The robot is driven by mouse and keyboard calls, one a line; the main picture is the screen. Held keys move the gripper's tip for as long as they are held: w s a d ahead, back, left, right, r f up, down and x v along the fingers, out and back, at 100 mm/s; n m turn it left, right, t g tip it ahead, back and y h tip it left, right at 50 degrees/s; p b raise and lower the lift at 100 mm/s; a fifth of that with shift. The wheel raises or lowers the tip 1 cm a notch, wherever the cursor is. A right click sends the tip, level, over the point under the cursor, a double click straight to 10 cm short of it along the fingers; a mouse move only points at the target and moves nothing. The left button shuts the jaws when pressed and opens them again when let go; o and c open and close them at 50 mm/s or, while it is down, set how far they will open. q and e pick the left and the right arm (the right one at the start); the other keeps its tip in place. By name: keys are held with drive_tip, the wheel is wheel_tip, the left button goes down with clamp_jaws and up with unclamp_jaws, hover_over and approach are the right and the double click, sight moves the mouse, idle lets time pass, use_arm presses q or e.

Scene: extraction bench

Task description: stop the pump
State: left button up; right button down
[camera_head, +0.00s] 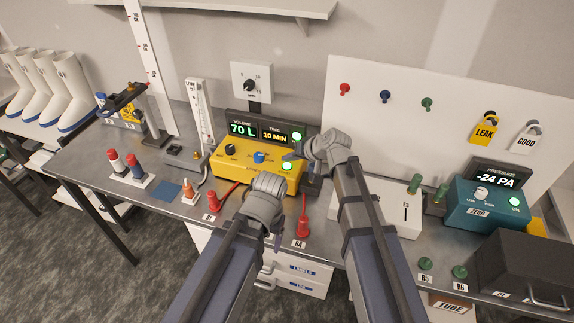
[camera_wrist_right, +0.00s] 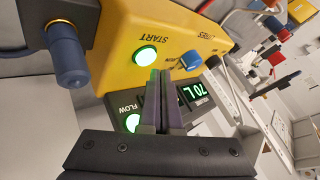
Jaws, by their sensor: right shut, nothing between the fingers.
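The yellow pump (camera_head: 235,168) stands on the bench in the middle of the head view, with a display reading 70 L and 10 MIN. Its START button (camera_head: 287,167) is lit green on the right of its top; it also shows in the right wrist view (camera_wrist_right: 150,55). A blue knob (camera_head: 259,157) sits left of it. My right gripper (camera_head: 289,157) is shut and empty, its tips close to the START button; whether they touch is unclear. In the wrist view its fingers (camera_wrist_right: 168,75) are together. My left gripper (camera_head: 277,240) hangs in front of the pump; its jaw opening is unclear.
A green FLOW light (camera_head: 298,136) glows beside the display. Red plugs (camera_head: 303,228) stand in front of the pump. A teal pressure box (camera_head: 490,210) reading -24 PA stands right.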

sight(289, 167)
idle(0.7)
drive_tip(key=shift+f+b, duration=0.4)
drive_tip(key=shift+b, duration=0.05)
drive_tip(key=shift+f+b, duration=0.4)
drive_tip(key=shift+f, duration=0.05)
idle(0.5)
drive_tip(key=shift+r, duration=0.1)
drive_tip(key=shift+r+p, duration=0.8)
drive_tip(key=shift+p, duration=0.05)
wheel_tip(289, 167, up, 5)
drive_tip(key=p, duration=0.5)
